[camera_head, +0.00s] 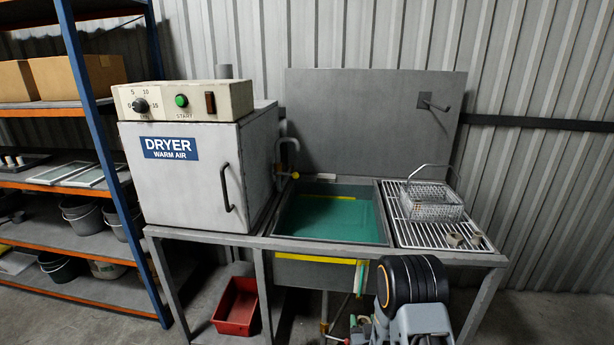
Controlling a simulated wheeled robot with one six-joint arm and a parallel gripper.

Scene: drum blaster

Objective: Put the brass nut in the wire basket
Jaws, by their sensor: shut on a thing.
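The wire basket (432,205) stands on the white wire draining rack (415,236), right of the sink, with its thin handle raised above it. Two small tan-brown pieces lie on the rack in front of the basket, a left one (455,239) and a right one (476,238). They are too small to tell whether either is the brass nut. My arm shows at the bottom right, grey with a black, orange-lined joint, in front of the bench. I cannot make out my gripper's fingers or anything between them.
A sink or tank (330,218) with green liquid is left of the rack. A grey dryer (185,175) stands further left, with a raised grey panel (370,115) behind the sink. A red tray (236,304) sits under the bench. Shelving (85,135) fills the left side.

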